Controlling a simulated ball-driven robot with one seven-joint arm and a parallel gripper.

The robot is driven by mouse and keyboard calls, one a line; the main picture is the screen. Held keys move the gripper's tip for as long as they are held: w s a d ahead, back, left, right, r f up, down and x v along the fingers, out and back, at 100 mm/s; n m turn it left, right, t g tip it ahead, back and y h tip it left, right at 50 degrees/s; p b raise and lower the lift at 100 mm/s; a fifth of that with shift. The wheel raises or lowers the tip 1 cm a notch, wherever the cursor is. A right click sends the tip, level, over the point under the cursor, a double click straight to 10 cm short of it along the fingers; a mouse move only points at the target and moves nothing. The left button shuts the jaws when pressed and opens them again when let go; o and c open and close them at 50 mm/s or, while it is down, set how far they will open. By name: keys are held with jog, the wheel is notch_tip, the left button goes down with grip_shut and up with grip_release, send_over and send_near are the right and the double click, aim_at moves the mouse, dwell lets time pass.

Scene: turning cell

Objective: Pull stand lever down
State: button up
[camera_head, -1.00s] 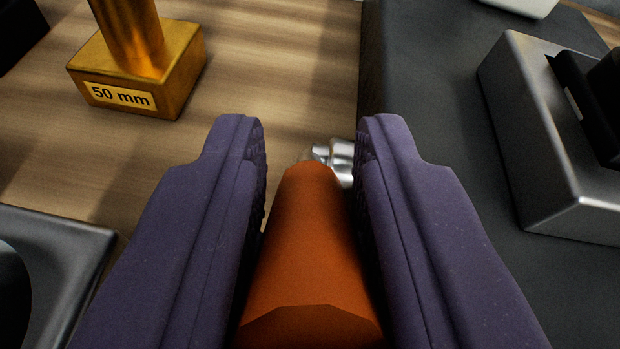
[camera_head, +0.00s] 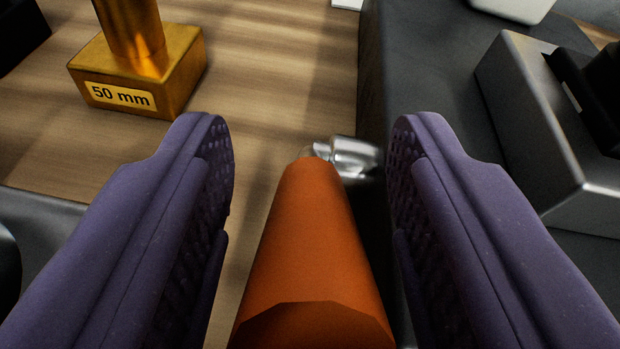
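The stand lever shows as an orange handle (camera_head: 315,255) with a shiny metal joint (camera_head: 352,156) at its far end, beside the dark stand base. A clear gap shows between the handle and each finger. The near end of the handle reaches the bottom edge of the picture.
A gold block (camera_head: 180,75) labelled "50 mm" with an upright post stands on the wooden table (camera_head: 270,60) at upper left. A dark base (camera_head: 420,60) carries a grey metal block (camera_head: 540,150) at right. A dark tray-like thing (camera_head: 45,215) lies at lower left.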

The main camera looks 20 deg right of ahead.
jog(key=p+v, duration=0.3)
jog(key=v, duration=0.4)
jog(key=shift+s, duration=0.4)
jog(key=shift+a+r, duration=0.1)
jog(key=shift+r, duration=0.05)
